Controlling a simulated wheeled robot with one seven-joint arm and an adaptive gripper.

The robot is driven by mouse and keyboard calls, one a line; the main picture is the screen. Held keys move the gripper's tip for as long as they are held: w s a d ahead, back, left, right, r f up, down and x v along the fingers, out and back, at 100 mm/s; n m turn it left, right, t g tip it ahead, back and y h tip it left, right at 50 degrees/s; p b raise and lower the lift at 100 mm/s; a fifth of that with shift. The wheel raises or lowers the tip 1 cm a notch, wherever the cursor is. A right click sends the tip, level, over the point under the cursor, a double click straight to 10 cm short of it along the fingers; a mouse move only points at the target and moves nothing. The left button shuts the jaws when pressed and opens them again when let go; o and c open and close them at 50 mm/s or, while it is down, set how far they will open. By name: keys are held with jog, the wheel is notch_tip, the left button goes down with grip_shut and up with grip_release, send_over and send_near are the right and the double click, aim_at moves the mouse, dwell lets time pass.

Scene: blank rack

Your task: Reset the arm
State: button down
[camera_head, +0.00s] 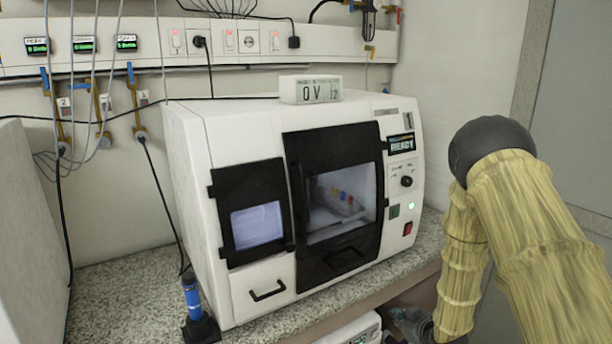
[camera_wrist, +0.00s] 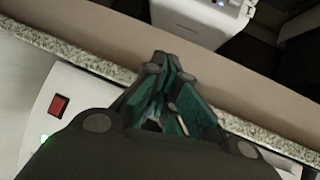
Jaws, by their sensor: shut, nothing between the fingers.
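My gripper (camera_wrist: 168,85) shows in the wrist view, with dark links and green finger pads drawn together and nothing between them. Below it in that view is the front of the white machine, with a red switch (camera_wrist: 58,104) and a green light. My arm (camera_head: 525,225), in a yellowish ribbed cover with a dark rounded joint, is bent at the right of the head view. The gripper itself is outside the head view.
A white machine (camera_head: 235,120) with two dark-framed windows stands on the speckled counter (camera_head: 115,290). A blue-and-black tool (camera_head: 193,300) stands at its front left corner. A white device (camera_head: 350,330) sits below the counter edge. A wall rail with cables runs behind.

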jog(key=s+a+f+m+g+h, duration=0.1)
jog(key=s+f+g, duration=0.1)
jog(key=s+f, duration=0.55)
jog(key=s+a+f+m+g, duration=0.15)
jog(key=s+f, duration=0.25)
jog(key=s, duration=0.7)
jog(key=s+a+f+m+g+h, duration=0.1)
jog(key=s+f+m+g, duration=0.15)
jog(key=s+f, duration=0.55)
jog(key=s+a+g, duration=0.1)
jog(key=s+g, duration=0.2)
jog(key=s, duration=1.5)
jog(key=shift+a+r+m+g+h, duration=0.2)
jog(key=shift+r+m+g+h, duration=0.1)
jog(key=shift+g+h, duration=0.1)
jog(key=c, duration=1.8)
grip_release()
jog(key=s+g, duration=0.1)
jog(key=s, duration=0.5)
jog(key=o, duration=0.3)
jog(key=shift+s+a+r, duration=0.1)
jog(key=shift+r, duration=0.05)
jog(key=shift+m, duration=0.3)
